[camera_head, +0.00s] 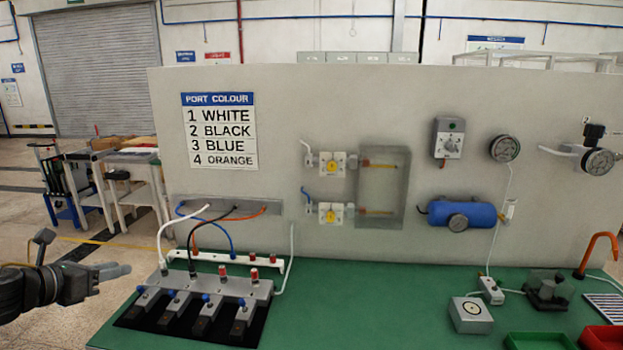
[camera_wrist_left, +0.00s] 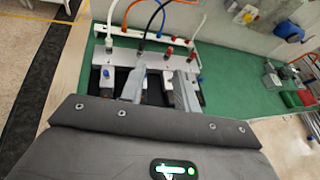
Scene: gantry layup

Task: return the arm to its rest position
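My left gripper (camera_head: 122,270) comes in from the left edge in the head view, held level beside the left end of the green bench (camera_head: 380,290). In the left wrist view its two fingers (camera_wrist_left: 160,82) stand apart with nothing seen between them. The grey valve manifold (camera_head: 262,291) with red and blue fittings lies to the right of the gripper in the head view. It also shows beyond the fingers in the left wrist view (camera_wrist_left: 120,57), partly hidden by them. My right gripper is not in view.
A port colour sign (camera_head: 219,131), gauges and a blue tank (camera_head: 462,214) are on the panel. Red (camera_head: 540,341) and green trays sit at right. Open floor lies left of the bench.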

